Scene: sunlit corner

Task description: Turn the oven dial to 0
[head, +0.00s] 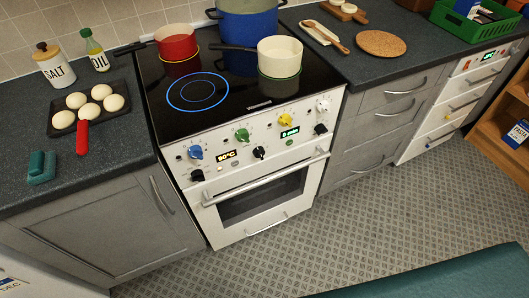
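The white oven (264,198) stands in the middle of the head view with its door shut. Its front panel has blue (195,153), green (242,135), yellow (285,120) and white (322,105) dials in an upper row. Black dials sit lower, at the left (197,176), middle (259,153) and right (320,129). A lit yellow display (227,155) appears to read 50°C, and a green display (289,132) appears to read 0 min. The dials' markings are too small to read. Neither of my grippers is in view.
A red pan (176,43), a cream pan (280,55) and a blue pot (249,25) stand on the black hob (215,110). A blue ring glows on its left. A bun tray (58,124) stands left. The floor (330,220) before the oven is clear.

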